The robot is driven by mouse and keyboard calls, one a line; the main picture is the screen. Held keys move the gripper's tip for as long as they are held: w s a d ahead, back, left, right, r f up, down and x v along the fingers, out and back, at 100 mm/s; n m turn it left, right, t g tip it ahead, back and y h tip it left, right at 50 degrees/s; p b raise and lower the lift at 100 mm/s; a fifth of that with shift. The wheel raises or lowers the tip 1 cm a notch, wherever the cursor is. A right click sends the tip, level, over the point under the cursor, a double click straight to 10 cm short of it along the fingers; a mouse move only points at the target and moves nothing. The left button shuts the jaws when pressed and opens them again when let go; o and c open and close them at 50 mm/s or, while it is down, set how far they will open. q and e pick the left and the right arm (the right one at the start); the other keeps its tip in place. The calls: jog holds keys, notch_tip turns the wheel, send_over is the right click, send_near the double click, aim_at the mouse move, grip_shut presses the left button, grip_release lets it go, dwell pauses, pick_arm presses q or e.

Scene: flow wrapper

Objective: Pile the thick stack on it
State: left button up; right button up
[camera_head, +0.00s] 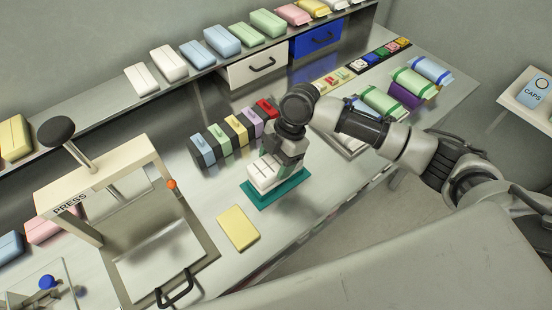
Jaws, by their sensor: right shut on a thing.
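A white stack (262,179), marked with dark lines, is at a teal base (273,201) near the middle of the counter. My right gripper (277,160) points down from above and is shut on the white stack. The gripper hides the far part of the stack. I cannot tell whether the stack rests fully on the base or is held just above it. My left gripper is not in view.
A yellow slab (238,228) lies in front of the base. A cream press (98,190) with a black knob stands left. Upright coloured blocks (219,139) stand behind. Wrapped packs (222,41) line the back shelf. Rolls (381,99) lie right.

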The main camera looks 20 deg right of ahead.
jog(key=shift+f, duration=0.2)
dwell(0.4)
jog(key=o, duration=1)
jog(key=shift+c, duration=0.2)
jog(key=b+v, duration=0.1)
jog(key=v, duration=0.9)
jog(key=shift+d+r, duration=0.15)
jog(key=shift+r, duration=0.25)
